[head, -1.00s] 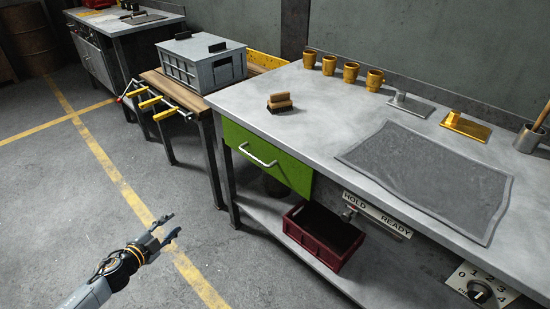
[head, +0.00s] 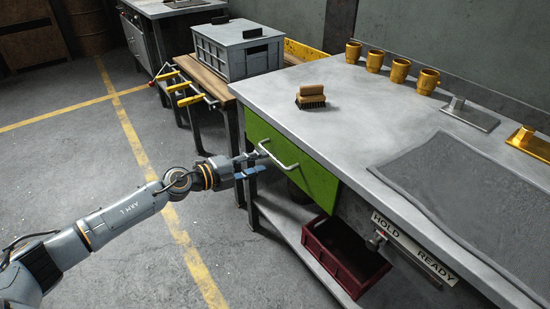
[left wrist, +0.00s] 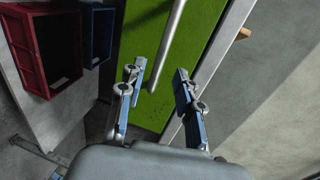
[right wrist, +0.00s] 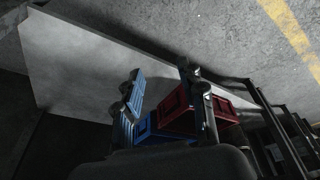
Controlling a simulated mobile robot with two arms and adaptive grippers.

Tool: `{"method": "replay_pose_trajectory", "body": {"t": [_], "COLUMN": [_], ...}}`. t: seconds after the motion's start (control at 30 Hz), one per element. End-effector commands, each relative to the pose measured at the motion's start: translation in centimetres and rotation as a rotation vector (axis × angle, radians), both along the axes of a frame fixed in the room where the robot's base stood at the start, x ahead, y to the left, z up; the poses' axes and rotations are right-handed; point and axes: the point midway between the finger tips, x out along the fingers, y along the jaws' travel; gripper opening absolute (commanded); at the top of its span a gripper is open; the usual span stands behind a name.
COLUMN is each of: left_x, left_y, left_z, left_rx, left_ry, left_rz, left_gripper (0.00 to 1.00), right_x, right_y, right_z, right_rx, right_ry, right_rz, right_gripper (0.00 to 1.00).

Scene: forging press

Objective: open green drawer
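The green drawer (head: 304,170) is set under the workbench top at its left end and looks shut. Its pale bar handle (head: 278,155) runs along the front. My left gripper (head: 255,164) is open beside the handle's left end. In the left wrist view the two fingers (left wrist: 158,85) stand apart in front of the green drawer face (left wrist: 175,60), and the handle (left wrist: 168,45) runs up from between their tips. I see no grip on it. My right gripper (right wrist: 158,78) is open and empty, low near the bench's lower shelf; it is out of the head view.
A dark red crate (head: 345,255) sits on the lower shelf, with a blue crate (left wrist: 98,35) beside it. The workbench top (head: 370,110) carries a brush (head: 312,96), several yellow cups (head: 400,70) and a grey mat (head: 470,190). Floor on the left is free.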

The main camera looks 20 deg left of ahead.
Motion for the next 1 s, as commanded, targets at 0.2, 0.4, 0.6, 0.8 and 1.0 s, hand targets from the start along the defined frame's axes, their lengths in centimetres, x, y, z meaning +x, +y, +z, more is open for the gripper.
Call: {"method": "replay_pose_trajectory", "body": {"t": [0.2,0.4,0.6,0.8,1.0], "left_x": [3.1,4.5,4.7,4.6,4.6], "left_y": [-2.5,-3.5,-3.7,-3.6,-3.6], "left_z": [-0.9,-1.3,-1.3,-1.3,-1.3], "left_rx": [-0.003,-0.001,-0.001,-0.001,-0.001], "left_ry": [-0.002,0.000,0.001,0.001,0.001], "left_rz": [-0.001,0.001,0.000,0.000,0.000], "left_gripper": [0.34,0.34,0.34,0.20,0.00], "right_x": [-0.2,-0.3,-0.4,-0.4,-0.4], "right_y": [0.0,-0.1,-0.1,-0.1,-0.1], "right_z": [1.2,2.5,2.7,2.7,2.7], "right_rx": [0.001,0.001,0.001,0.000,0.000], "right_ry": [-0.008,-0.015,-0.013,-0.013,-0.013], "right_rz": [-0.001,-0.002,-0.002,-0.002,-0.002], "right_gripper": [0.40,0.40,0.40,0.40,0.40]}}
